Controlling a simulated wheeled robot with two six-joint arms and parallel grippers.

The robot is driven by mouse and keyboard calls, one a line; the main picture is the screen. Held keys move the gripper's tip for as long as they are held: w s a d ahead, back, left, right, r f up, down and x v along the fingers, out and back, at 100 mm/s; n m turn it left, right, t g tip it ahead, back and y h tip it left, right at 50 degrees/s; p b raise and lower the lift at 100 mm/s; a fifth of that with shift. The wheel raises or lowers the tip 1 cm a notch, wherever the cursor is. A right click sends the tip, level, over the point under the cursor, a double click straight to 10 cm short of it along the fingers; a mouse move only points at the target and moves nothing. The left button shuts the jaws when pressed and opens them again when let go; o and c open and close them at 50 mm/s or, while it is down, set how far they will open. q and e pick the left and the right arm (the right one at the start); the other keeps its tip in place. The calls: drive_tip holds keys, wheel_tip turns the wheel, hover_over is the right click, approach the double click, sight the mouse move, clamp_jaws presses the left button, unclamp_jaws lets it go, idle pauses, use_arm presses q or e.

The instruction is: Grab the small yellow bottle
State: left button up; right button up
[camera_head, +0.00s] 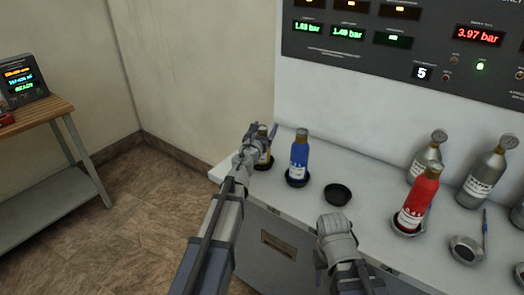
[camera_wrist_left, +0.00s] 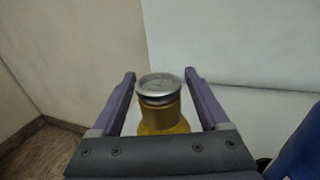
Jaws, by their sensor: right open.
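The small yellow bottle (camera_head: 265,158) stands upright at the left end of the white counter, partly hidden behind my left gripper (camera_head: 258,135) in the head view. In the left wrist view, the yellow bottle (camera_wrist_left: 160,112) with its round grey cap is between the two purple fingers of my left gripper (camera_wrist_left: 160,80). A narrow gap shows on each side of the bottle, so the fingers are open around it. My right gripper (camera_head: 337,225) is open over the counter's front part, with its fingertips hard to make out.
A blue bottle (camera_head: 298,160) stands close to the right of the yellow one. An empty black holder (camera_head: 337,194) is further right. A red bottle (camera_head: 418,200) and grey gauge-topped bottles (camera_head: 486,176) stand at the right. The control panel wall (camera_head: 400,45) rises behind.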

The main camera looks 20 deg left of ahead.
use_arm(q)
clamp_jaws()
idle(0.4)
idle(0.8)
